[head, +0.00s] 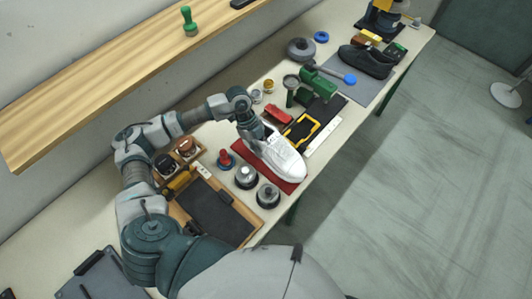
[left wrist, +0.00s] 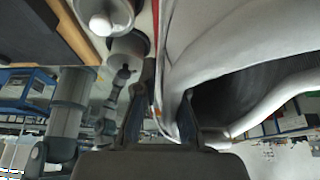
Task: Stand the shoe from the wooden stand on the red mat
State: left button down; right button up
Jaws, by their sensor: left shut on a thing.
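The white shoe (head: 281,160) is over the red mat (head: 287,186), toe pointing to the lower right. Red shows along its near side and by the heel. I cannot tell whether the whole sole touches the mat. My left gripper (head: 252,143) is shut on the shoe at its heel end. In the left wrist view the fingers (left wrist: 163,122) pinch the shoe's collar edge, and the white shoe (left wrist: 235,45) fills the upper right. A wood-framed stand with a dark pad (head: 247,236) is at the lower left, with no shoe on it. My right gripper is not in view.
A black shoe (head: 366,61) rests on a grey mat. A wooden shelf (head: 110,75) runs behind.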

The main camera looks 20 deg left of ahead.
pick_arm(q)
notch_tip(320, 180, down, 4)
jog(key=shift+d+r, duration=0.1)
jog(key=f, duration=0.4)
jog(key=shift+w+d+p, duration=0.15)
jog(key=shift+d+p, duration=0.1)
jog(key=shift+p, duration=0.05)
jog(key=shift+f, duration=0.15)
jog(key=c, duration=1.3)
grip_release()
jog(key=shift+a, duration=0.15)
jog(key=shift+o, duration=0.2)
jog(key=shift+a+f, duration=0.1)
jog(key=b+v, duration=0.1)
jog(key=v, duration=0.9)
jog(key=shift+r, duration=0.4)
jog(key=shift+w+a+r, duration=0.1)
jog(key=shift+a+r, duration=0.25)
jog(key=shift+r, duration=0.25)
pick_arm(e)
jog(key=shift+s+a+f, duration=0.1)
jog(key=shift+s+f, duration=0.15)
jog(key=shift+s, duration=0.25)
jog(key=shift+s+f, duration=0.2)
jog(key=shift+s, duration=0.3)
